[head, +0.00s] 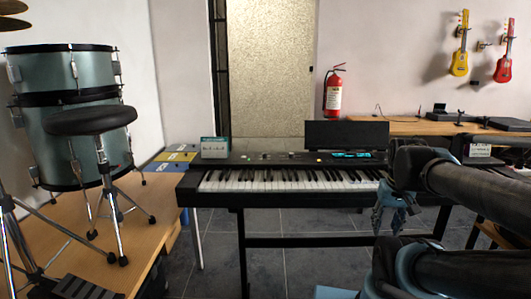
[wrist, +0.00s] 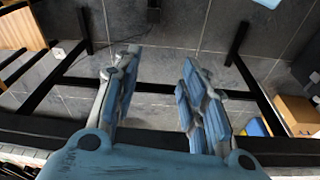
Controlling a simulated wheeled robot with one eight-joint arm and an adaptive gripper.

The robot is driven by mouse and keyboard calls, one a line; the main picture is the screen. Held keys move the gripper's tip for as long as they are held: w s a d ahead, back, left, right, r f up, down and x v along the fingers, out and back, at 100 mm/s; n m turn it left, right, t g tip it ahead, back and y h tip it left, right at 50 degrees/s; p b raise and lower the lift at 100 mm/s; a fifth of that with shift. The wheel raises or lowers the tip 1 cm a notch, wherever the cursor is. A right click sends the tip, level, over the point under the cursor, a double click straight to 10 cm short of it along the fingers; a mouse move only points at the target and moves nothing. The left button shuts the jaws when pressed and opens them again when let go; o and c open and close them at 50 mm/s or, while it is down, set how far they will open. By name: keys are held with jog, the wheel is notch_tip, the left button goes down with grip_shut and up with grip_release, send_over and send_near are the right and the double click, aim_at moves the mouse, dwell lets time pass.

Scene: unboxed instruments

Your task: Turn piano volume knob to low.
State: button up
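A black piano keyboard (head: 290,179) stands on a dark frame in the middle of the head view. Its top panel (head: 275,158) carries small knobs or buttons and a lit blue-green display (head: 352,155); which one is the volume knob is too small to tell. My gripper (head: 392,218) is in front of the keyboard's right end, with its fingers pointing down. In the wrist view my gripper (wrist: 160,100) has its two blue-padded fingers spread apart, with nothing between them. The floor and the dark frame bars show beyond them.
A small box (head: 214,147) sits at the piano's left rear. A drum (head: 75,140) and black stool (head: 90,120) stand on a wooden platform at left. A fire extinguisher (head: 333,92) hangs behind. A wooden desk (head: 400,127) is at right rear. Tiled floor is open below.

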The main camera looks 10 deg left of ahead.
jog(key=w+a+r+n, duration=0.3)
jog(key=w+a+r, duration=0.4)
jog(key=w+r, duration=0.45)
notch_tip(320, 180, up, 15)
jog(key=n+g, duration=0.2)
jog(key=n, duration=0.6)
send_over(265, 155)
jog(key=w, duration=0.1)
jog(key=f, duration=1.7)
jog(key=shift+a, duration=0.25)
grip_shut()
